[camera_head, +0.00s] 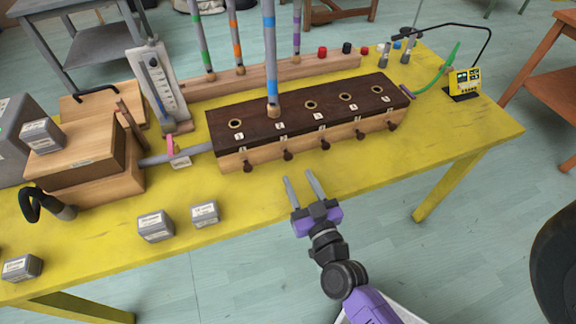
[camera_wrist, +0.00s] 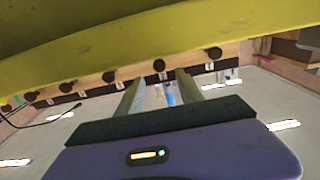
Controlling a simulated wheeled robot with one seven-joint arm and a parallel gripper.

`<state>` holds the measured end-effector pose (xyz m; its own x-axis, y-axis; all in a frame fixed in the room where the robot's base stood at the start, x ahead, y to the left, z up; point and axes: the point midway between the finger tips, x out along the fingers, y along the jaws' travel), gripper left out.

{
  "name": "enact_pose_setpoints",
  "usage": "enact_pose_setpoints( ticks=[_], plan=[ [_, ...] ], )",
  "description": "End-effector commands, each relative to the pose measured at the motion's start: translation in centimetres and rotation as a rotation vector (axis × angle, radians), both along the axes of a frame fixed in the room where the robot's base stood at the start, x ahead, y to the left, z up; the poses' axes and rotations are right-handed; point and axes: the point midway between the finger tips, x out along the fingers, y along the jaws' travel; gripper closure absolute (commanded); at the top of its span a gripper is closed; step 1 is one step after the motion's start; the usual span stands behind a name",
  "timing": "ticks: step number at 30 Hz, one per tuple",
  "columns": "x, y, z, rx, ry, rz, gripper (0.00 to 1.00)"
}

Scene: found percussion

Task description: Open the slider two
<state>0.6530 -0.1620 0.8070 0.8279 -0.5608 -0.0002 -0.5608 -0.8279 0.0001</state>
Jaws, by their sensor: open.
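A long wooden box (camera_head: 310,140) with a dark top stands on the yellow table (camera_head: 330,187). Its front carries a row of dark slider knobs; slider two (camera_head: 287,156) is the second from the left. Several holes with small number tags line the top, and an upright striped tube (camera_head: 271,60) stands at the second one. My gripper (camera_head: 298,175) is open and empty in front of the box, fingers pointing at its front near slider two. In the wrist view, which looks upside down, slider two's knob (camera_wrist: 159,65) appears just beyond the gap between the fingertips, apart from them.
Small grey labelled boxes (camera_head: 155,226) sit at the front left. A wooden bellows-like box (camera_head: 85,150) and a gauge board (camera_head: 160,85) stand left. A yellow meter (camera_head: 464,80) is at the right. The table's front edge lies below my gripper.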

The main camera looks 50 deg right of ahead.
Motion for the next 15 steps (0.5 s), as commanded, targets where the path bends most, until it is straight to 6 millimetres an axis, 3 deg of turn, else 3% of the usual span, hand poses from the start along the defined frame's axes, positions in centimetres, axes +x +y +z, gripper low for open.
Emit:
enact_pose_setpoints(
  ticks=[9, 15],
  plan=[
    [4.0, -2.7, 0.2, -0.001, -0.002, -0.001, 0.56],
    [5.1, -3.4, 0.0, -0.001, 0.001, 0.000, 0.56]
  ],
)
